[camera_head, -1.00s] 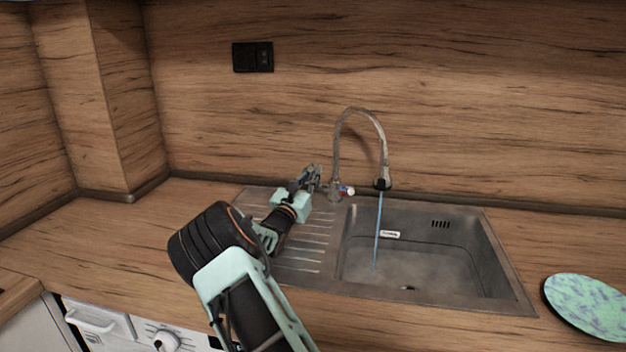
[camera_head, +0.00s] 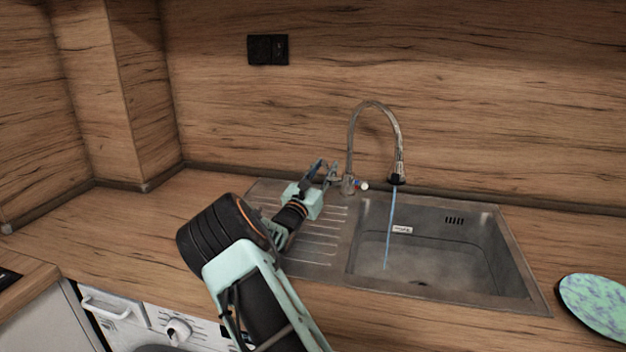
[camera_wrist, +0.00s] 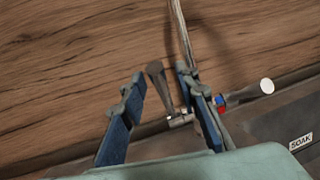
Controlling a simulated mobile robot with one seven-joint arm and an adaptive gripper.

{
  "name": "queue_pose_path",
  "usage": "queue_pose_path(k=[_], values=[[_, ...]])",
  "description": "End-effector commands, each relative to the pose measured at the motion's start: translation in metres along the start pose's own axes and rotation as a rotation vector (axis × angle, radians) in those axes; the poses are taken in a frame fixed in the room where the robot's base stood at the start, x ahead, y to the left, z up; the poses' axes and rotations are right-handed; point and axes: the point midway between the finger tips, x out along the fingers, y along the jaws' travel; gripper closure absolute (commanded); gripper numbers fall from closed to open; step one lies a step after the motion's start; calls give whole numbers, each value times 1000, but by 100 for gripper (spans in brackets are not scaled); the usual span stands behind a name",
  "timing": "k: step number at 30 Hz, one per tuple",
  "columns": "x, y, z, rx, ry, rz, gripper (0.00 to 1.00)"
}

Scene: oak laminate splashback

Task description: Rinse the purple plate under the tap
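A round, flat item, mint green mottled with purple (camera_head: 596,304), lies on the counter right of the sink; it is the only plate-like thing in view. The curved metal tap (camera_head: 352,150) stands behind the sink (camera_head: 470,265), and a thin blue stream of water (camera_head: 390,230) runs from its spout into the basin. My gripper (camera_head: 329,171) is just left of the tap's base, above the drainer. In the wrist view my gripper (camera_wrist: 160,75) has its blue fingers apart, with nothing held. The tap's base (camera_wrist: 180,120) shows between and beyond them, with a red-blue mark (camera_wrist: 220,101).
The ribbed drainer (camera_head: 320,237) lies left of the basin, under my arm. The counter (camera_head: 140,215) to the left is clear. A wooden splashback (camera_head: 480,90) closes off the back. A black socket (camera_head: 267,49) is on it. A white appliance (camera_head: 125,312) is below at the left.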

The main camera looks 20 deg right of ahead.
Motion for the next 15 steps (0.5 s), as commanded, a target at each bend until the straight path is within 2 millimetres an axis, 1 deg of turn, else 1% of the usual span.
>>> queue_pose_path(k=[3,5,12,15], values=[[-23,2,1,0,1,4,71],[-35,2,6,2,1,3,71],[-90,2,21,1,1,3,71],[-108,2,26,1,1,3,71]])
